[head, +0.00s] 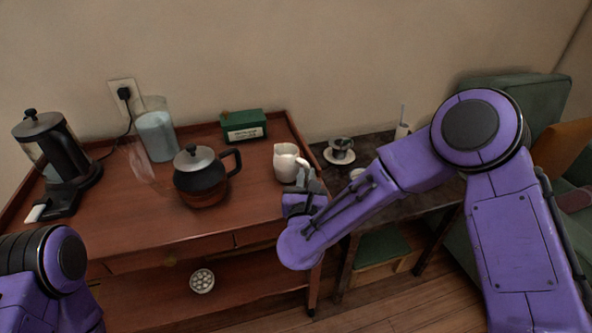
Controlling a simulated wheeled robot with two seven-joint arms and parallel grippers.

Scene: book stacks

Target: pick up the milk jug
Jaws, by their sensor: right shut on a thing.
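The milk jug (286,161) is a small white pitcher near the right edge of the wooden cabinet top. My right gripper (303,180) is at the jug's right side, where its handle is, and is shut on the jug. The fingers partly cover that side. I cannot tell whether the jug touches the cabinet top. Of my left arm, only a purple part shows at the lower left, and its gripper is out of view.
A dark coffee pot (203,177) stands left of the jug. A cup on a saucer (340,150) is on the dark side table (380,205) at right.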

